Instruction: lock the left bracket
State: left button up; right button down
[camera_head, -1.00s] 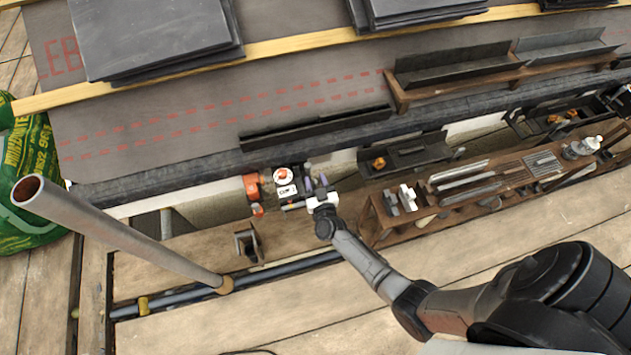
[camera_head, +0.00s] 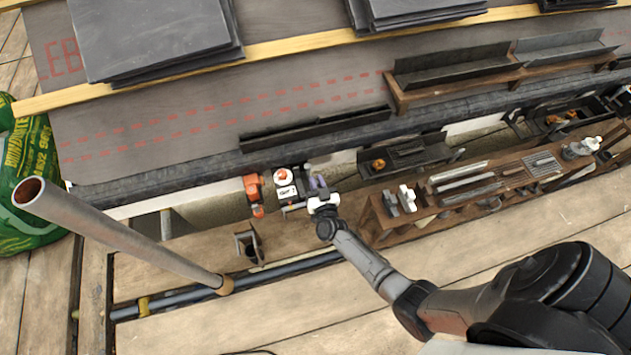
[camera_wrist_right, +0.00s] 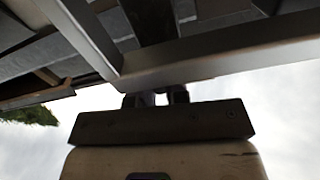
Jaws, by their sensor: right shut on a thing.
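The left bracket (camera_head: 291,193) sits at the eave edge, with a white labelled part and an orange-red knob (camera_head: 282,175). An orange part (camera_head: 253,188) is at its left. My right gripper (camera_head: 318,184) is at the bracket's right end, its fingers close together and shut on a part of it. Exactly which part is hard to tell. In the right wrist view, the fingertips (camera_wrist_right: 155,98) meet the underside of a grey metal bar (camera_wrist_right: 190,62); the contact is partly hidden. My left gripper is not in view.
A black bracket (camera_head: 405,155) with an orange knob stands to the right. A wooden tool rack (camera_head: 376,222) is close right of my right gripper. An upright metal pole (camera_head: 120,240) stands at left. Planks (camera_head: 290,312) in front are mostly clear.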

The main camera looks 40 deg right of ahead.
jog(key=shift+s+d+f+m+b, duration=0.25)
jog(key=shift+d+f+m+b, duration=0.4)
jog(key=shift+m, duration=2.1)
jog(key=shift+s+d+f+m+b, duration=0.35)
jog(key=shift+f+m+b, duration=0.4)
jog(key=shift+m, duration=2.05)
jog(key=shift+s+d+f+m+b, duration=0.2)
jog(key=shift+d+f+m+b, duration=0.45)
jog(key=shift+m, duration=2.1)
jog(key=c, duration=1.1)
grip_release()
jog(key=shift+a, duration=0.1)
